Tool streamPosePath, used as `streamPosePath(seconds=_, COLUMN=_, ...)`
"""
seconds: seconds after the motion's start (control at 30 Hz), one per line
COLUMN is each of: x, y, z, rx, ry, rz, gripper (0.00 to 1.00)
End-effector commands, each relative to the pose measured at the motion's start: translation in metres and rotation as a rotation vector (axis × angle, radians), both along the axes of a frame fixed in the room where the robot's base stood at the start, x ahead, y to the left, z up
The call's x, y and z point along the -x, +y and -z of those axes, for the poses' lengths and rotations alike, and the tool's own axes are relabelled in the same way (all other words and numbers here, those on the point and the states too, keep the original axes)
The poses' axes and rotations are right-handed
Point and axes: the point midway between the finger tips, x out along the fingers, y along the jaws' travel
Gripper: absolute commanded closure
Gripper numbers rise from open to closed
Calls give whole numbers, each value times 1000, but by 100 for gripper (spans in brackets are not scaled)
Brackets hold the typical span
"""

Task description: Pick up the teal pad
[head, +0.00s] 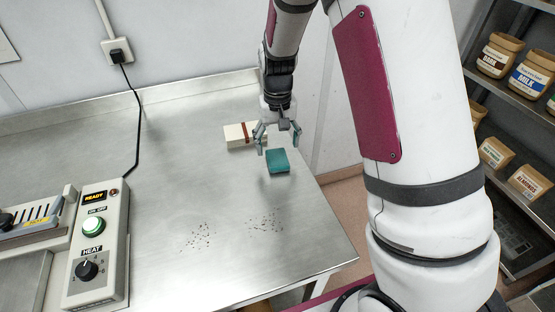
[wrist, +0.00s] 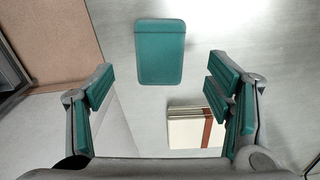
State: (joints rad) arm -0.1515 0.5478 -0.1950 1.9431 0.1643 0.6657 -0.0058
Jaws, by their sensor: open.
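The teal pad (head: 277,161) lies flat on the metal table near its right edge in the head view. In the wrist view the teal pad (wrist: 160,52) shows whole, at the top middle, beyond the fingertips and between their lines. My gripper (head: 277,146) is open and empty above the table, just behind the pad. In the wrist view my gripper (wrist: 160,75) has its two teal-lined fingers wide apart, with nothing between the finger pads. The height of the fingertips above the pad is hard to tell.
A cream box with a brown band (head: 239,136) lies just behind and left of the pad; the wrist view also shows this box (wrist: 188,130). A control box (head: 97,240) stands at the left. Dark crumbs (head: 200,236) dot the table. Shelves (head: 510,90) stand at the right.

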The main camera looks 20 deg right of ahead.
Motion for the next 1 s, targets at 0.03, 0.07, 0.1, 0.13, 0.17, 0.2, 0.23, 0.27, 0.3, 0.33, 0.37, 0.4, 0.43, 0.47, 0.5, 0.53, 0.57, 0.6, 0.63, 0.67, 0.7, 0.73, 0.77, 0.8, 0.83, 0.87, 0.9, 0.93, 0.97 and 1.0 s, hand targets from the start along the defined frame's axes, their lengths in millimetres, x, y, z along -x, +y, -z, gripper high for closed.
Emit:
streamPosePath(seconds=0.03, x=0, y=0, z=3, rx=0, ry=1, rz=0, gripper=27)
streamPosePath(seconds=0.07, x=0, y=0, z=5, rx=0, ry=2, rz=0, gripper=27)
streamPosePath(seconds=0.1, x=1, y=0, z=10, rx=1, ry=3, rz=1, gripper=27)
streamPosePath(seconds=0.13, x=1, y=0, z=14, rx=0, ry=4, rz=1, gripper=27)
streamPosePath(seconds=0.17, x=1, y=0, z=18, rx=0, ry=4, rz=1, gripper=27)
streamPosePath(seconds=0.2, x=0, y=-1, z=24, rx=0, ry=4, rz=1, gripper=27)
streamPosePath(seconds=0.23, x=0, y=-1, z=27, rx=0, ry=4, rz=1, gripper=27)
streamPosePath(seconds=0.27, x=0, y=-1, z=32, rx=0, ry=4, rz=1, gripper=27)
streamPosePath(seconds=0.3, x=-1, y=-1, z=37, rx=1, ry=3, rz=1, gripper=27)
streamPosePath(seconds=0.33, x=-1, y=0, z=41, rx=1, ry=3, rz=1, gripper=27)
streamPosePath(seconds=0.37, x=-1, y=0, z=44, rx=1, ry=3, rz=0, gripper=27)
streamPosePath(seconds=0.4, x=-2, y=-1, z=47, rx=1, ry=2, rz=0, gripper=27)
streamPosePath(seconds=0.43, x=-2, y=-1, z=49, rx=1, ry=0, rz=0, gripper=27)
streamPosePath(seconds=0.47, x=-2, y=-1, z=50, rx=0, ry=0, rz=0, gripper=27)
streamPosePath(seconds=0.5, x=-2, y=0, z=52, rx=0, ry=0, rz=0, gripper=27)
streamPosePath(seconds=0.53, x=-2, y=0, z=52, rx=0, ry=0, rz=0, gripper=27)
streamPosePath(seconds=0.57, x=-2, y=0, z=52, rx=0, ry=0, rz=0, gripper=27)
streamPosePath(seconds=0.6, x=-2, y=0, z=52, rx=0, ry=0, rz=0, gripper=27)
streamPosePath(seconds=0.63, x=-2, y=0, z=52, rx=0, ry=0, rz=0, gripper=27)
streamPosePath(seconds=0.67, x=-2, y=0, z=52, rx=0, ry=0, rz=0, gripper=27)
streamPosePath(seconds=0.7, x=-2, y=0, z=52, rx=0, ry=0, rz=0, gripper=27)
streamPosePath(seconds=0.73, x=-2, y=0, z=52, rx=0, ry=0, rz=0, gripper=31)
streamPosePath(seconds=0.77, x=-2, y=0, z=52, rx=0, ry=0, rz=0, gripper=38)
streamPosePath(seconds=0.8, x=-2, y=0, z=52, rx=0, ry=0, rz=0, gripper=47)
streamPosePath(seconds=0.83, x=-2, y=0, z=52, rx=0, ry=0, rz=0, gripper=54)
streamPosePath(seconds=0.87, x=-2, y=0, z=52, rx=0, ry=0, rz=0, gripper=61)
streamPosePath(seconds=0.9, x=-2, y=0, z=52, rx=0, ry=0, rz=0, gripper=69)
streamPosePath(seconds=0.93, x=-2, y=0, z=52, rx=0, ry=0, rz=0, gripper=70)
streamPosePath(seconds=0.97, x=-2, y=0, z=52, rx=0, ry=0, rz=0, gripper=70)
streamPosePath(seconds=1.0, x=-2, y=0, z=52, rx=0, ry=0, rz=0, gripper=70)
